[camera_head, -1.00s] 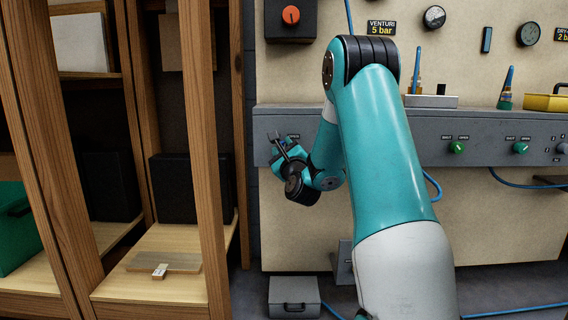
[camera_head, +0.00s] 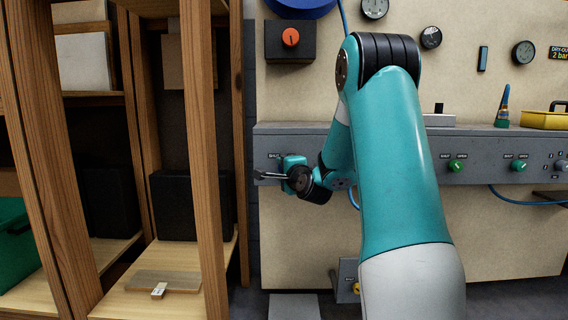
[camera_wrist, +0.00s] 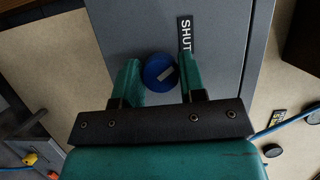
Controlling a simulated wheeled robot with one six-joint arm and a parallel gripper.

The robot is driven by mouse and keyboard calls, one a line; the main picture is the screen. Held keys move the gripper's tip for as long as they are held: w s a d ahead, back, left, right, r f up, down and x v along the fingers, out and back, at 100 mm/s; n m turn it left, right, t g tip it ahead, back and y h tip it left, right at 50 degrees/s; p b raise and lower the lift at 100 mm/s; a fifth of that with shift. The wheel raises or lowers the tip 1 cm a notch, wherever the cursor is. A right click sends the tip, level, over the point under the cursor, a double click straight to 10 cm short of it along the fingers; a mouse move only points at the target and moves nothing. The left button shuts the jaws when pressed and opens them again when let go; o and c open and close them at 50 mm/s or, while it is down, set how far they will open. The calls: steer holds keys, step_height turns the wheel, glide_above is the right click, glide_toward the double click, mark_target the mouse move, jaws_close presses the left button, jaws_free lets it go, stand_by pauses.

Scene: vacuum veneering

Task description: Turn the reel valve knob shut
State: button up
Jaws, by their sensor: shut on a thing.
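The blue knob (camera_wrist: 156,78), with a pale mark on its face, sits on the grey panel beside a SHUT label (camera_wrist: 185,36) in the wrist view. My gripper (camera_wrist: 160,74) is shut on it, one teal finger on each side. In the head view my gripper (camera_head: 292,165) is at the left end of the grey valve panel (camera_head: 390,145). It hides the knob there, but a SHUT label (camera_head: 273,156) shows just above it. I cannot tell the knob's exact turn angle against the label.
Two green knobs (camera_head: 456,165) (camera_head: 518,166) sit further right on the panel. An orange knob (camera_head: 290,37) on a dark box is above. A wooden shelf (camera_head: 195,150) stands close on the left. A yellow tray (camera_head: 545,120) and a glue bottle (camera_head: 503,108) stand on the ledge.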

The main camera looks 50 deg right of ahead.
steer(key=shift+a+n+g+p, duration=0.1)
steer(key=shift+n+g+p, duration=0.2)
steer(key=shift+n+p, duration=0.5)
steer(key=o, duration=0.9)
steer(key=b+v, duration=0.3)
steer(key=v, duration=0.2)
steer(key=b+v, duration=0.3)
steer(key=v, duration=0.3)
steer(key=b+v, duration=0.2)
steer(key=v, duration=0.4)
steer(key=shift+s+r+b, duration=0.15)
steer(key=shift+r+b, duration=0.15)
steer(key=shift+b, duration=0.1)
